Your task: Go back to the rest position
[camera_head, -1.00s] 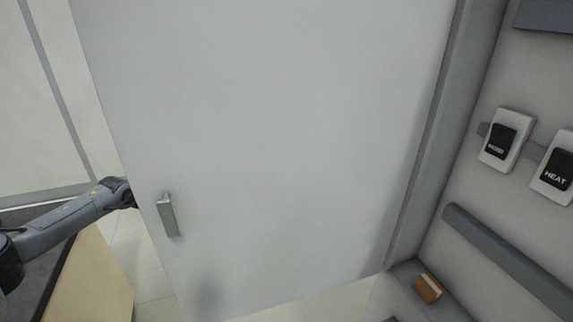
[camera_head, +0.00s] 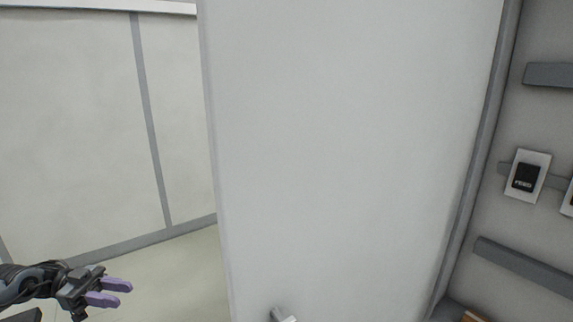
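My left gripper (camera_head: 117,292) is at the lower left, with two purple fingers held apart and nothing between them. It is clear of the large pale door (camera_head: 340,150), with a gap between the fingertips and the door's left edge. The door stands ajar across the middle of the view. Its metal handle (camera_head: 283,315) shows only in part at the bottom edge. My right gripper is not in the view.
A white device with a dark face (camera_head: 526,176) is on the wall at the right, among grey rails (camera_head: 523,266). Part of an orange-brown object (camera_head: 473,317) shows at the lower right. Pale floor (camera_head: 180,275) lies open left of the door. A panelled wall (camera_head: 75,130) stands behind.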

